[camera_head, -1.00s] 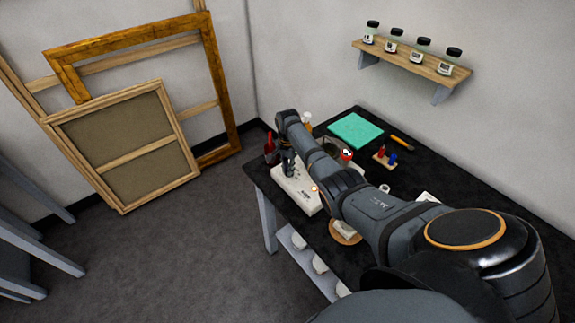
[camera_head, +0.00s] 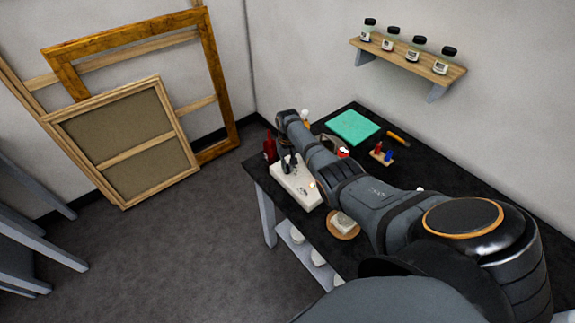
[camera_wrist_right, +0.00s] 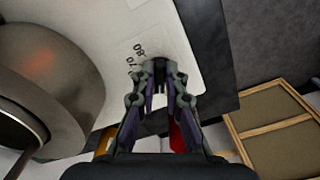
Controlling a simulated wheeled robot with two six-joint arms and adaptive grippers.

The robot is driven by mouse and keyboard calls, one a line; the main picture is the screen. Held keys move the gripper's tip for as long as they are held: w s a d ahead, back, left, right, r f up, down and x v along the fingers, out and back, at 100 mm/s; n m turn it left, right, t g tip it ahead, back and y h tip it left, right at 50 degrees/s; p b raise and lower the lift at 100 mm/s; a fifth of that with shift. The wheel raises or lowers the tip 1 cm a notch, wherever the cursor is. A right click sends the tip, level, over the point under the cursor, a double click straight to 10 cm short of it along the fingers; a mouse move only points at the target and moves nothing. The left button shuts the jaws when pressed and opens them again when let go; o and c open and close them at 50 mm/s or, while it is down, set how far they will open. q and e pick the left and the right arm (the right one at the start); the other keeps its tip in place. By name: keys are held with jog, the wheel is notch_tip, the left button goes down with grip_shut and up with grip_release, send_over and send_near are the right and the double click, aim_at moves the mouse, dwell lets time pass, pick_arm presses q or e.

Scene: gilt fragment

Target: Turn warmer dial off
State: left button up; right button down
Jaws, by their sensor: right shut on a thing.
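The warmer (camera_head: 302,196) is a pale box on the near left part of the black table in the head view. In the right wrist view its pale top (camera_wrist_right: 140,20) fills the upper middle, with small printed numbers beside the fingertips. My right gripper (camera_head: 288,163) is over the warmer's far left end. In the right wrist view the gripper (camera_wrist_right: 160,72) is shut at the printed scale. The dial is hidden between the fingertips, so I cannot see its pointer. A small pale orange spot (camera_head: 312,185) shows on the warmer. My left gripper is not in view.
A round metal vessel (camera_wrist_right: 40,80) stands beside the gripper. My arm crosses over the table.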

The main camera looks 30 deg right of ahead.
aim_at(288, 168)
jog(key=shift+d+r+n, duration=0.15)
jog(key=shift+n, duration=0.95)
jog(key=shift+w, duration=0.1)
jog(key=c, duration=1.4)
grip_release()
notch_tip(288, 168, up, 12)
jog(key=shift+s, duration=0.2)
